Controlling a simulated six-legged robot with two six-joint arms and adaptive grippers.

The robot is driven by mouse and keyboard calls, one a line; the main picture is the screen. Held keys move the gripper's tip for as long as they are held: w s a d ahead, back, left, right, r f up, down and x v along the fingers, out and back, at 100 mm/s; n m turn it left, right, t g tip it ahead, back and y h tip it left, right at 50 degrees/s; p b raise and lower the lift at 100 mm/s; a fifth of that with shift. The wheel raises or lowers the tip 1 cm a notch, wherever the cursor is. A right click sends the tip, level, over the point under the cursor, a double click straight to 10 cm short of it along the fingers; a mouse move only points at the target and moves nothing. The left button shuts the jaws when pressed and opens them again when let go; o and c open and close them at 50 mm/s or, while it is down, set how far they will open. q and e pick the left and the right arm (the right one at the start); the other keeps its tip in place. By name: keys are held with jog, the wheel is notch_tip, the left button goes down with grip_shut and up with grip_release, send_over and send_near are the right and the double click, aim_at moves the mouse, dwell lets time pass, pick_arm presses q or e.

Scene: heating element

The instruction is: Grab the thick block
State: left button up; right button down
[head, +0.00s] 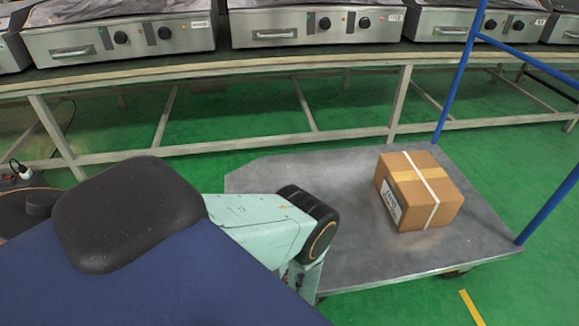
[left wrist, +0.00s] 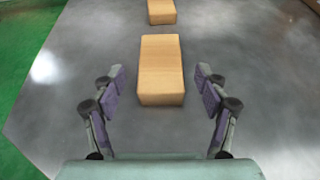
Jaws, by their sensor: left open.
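A large tan wooden block (left wrist: 161,70) lies on the grey cart top in the left wrist view. A second tan block (left wrist: 161,12), looking smaller, lies beyond it at the top edge, partly cut off. My left gripper (left wrist: 160,80) is open, its purple-padded fingers spread to either side of the near block in the picture. Gaps show on both sides and nothing is held. I cannot tell how far the fingers are above the cart. In the head view my arm hides the blocks and the left gripper. My right gripper is not in view.
The flat cart (head: 370,265) has a blue rail at right and carries a strapped cardboard box (head: 419,190) on its right half. Behind it a long bench (head: 230,75) holds several steel appliances (head: 120,35). Green floor (left wrist: 25,40) shows past the cart's left edge.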

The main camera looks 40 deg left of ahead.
pick_arm(q)
jog(key=b+x, duration=0.1)
jog(key=x, duration=0.2)
jog(key=shift+w+f+b, duration=0.1)
jog(key=shift+f+b, duration=0.2)
jog(key=shift+r, duration=0.1)
jog(key=c, duration=1.3)
notch_tip(320, 180, up, 9)
jog(key=p, duration=0.6)
jog(key=shift+r+p, duration=0.3)
jog(key=shift+r, duration=0.2)
